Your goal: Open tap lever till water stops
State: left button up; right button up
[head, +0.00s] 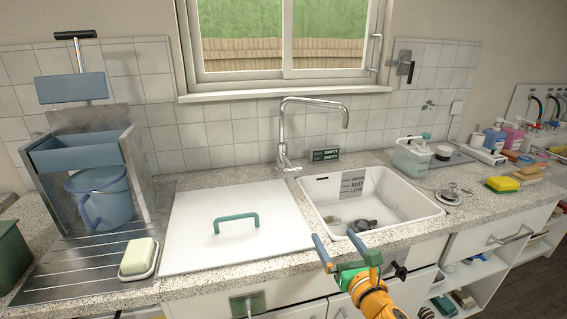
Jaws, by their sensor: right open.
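The chrome tap (283,125) stands upright behind the sink (430,207), its spout bent over to the right. A short lever (290,169) seems to sit low on the tap's base; its exact setting is too small to tell. No stream of water shows below the spout. The white basin looks empty, with a dark round piece (363,225) and a drain on its floor. My right gripper (335,237) is open and empty at the sink's front left edge, well in front of the tap and apart from it. My left gripper is out of view.
A white board with a green handle (236,222) covers the counter left of the sink. A small display (325,155) reads EMPTY. A wall lever (405,67) is right of the window. A dispenser (412,157) and sponge (503,184) stand right; a blue bucket (100,198) stands left.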

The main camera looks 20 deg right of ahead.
aim_at(292, 169)
jog(key=i+l, duration=0.1)
jog(key=i, duration=0.85)
